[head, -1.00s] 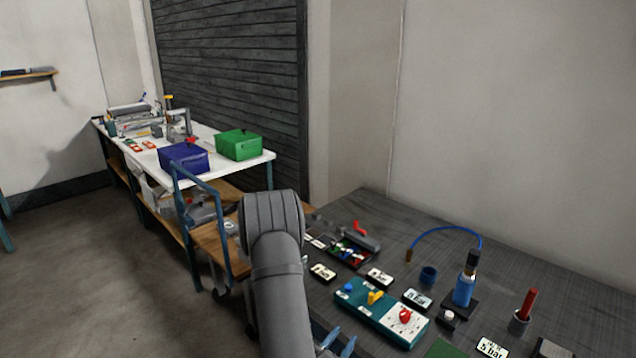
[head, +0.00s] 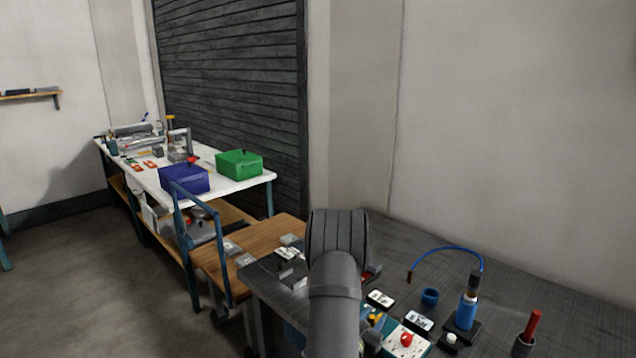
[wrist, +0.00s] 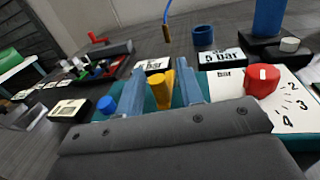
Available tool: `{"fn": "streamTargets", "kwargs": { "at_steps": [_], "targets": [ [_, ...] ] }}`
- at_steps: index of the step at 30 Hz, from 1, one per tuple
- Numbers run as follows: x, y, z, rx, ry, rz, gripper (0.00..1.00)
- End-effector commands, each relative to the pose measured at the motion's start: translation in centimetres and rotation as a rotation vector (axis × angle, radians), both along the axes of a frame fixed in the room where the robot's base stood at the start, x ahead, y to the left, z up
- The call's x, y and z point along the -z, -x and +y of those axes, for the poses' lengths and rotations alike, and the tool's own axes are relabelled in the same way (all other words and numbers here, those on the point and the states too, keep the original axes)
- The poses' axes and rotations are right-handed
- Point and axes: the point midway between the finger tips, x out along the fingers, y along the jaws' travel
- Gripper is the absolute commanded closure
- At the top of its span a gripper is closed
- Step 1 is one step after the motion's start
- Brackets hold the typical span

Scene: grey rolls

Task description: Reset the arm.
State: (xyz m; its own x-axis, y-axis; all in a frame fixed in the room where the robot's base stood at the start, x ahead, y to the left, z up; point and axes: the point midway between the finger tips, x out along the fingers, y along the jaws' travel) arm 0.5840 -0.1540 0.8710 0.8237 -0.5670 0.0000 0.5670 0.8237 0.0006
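My gripper (wrist: 162,92) shows at the bottom of the wrist view, its two blue-grey fingers apart. The yellow lever (wrist: 161,88) of the teal control box (wrist: 118,113) appears between the fingers, with small gaps at its sides; I cannot tell whether they touch it. A blue knob (wrist: 106,105) is left of the fingers. A red knob (wrist: 262,80) on a white numbered dial (wrist: 290,100) is to the right. In the head view my arm hides much of the box; the red knob (head: 406,339) shows beside it.
A "5 bar" card (wrist: 220,57), a blue ring (wrist: 204,35) and a blue bottle (head: 466,312) stand beyond the box. A blue hose (head: 445,249) arches behind. A red-handled tool stands in a cup (head: 523,346). A wooden cart (head: 255,243) stands left.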

Motion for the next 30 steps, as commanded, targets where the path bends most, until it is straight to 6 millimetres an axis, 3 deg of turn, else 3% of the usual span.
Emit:
{"fn": "streamTargets", "kwargs": {
  "at_steps": [15, 30],
  "targets": [
    [0.04, -0.64, 0.84, 0.185, -0.001, 0.001, 0.66],
    [0.04, -0.66, 0.85, 0.198, -0.001, 0.001, 0.66]
  ]
}}
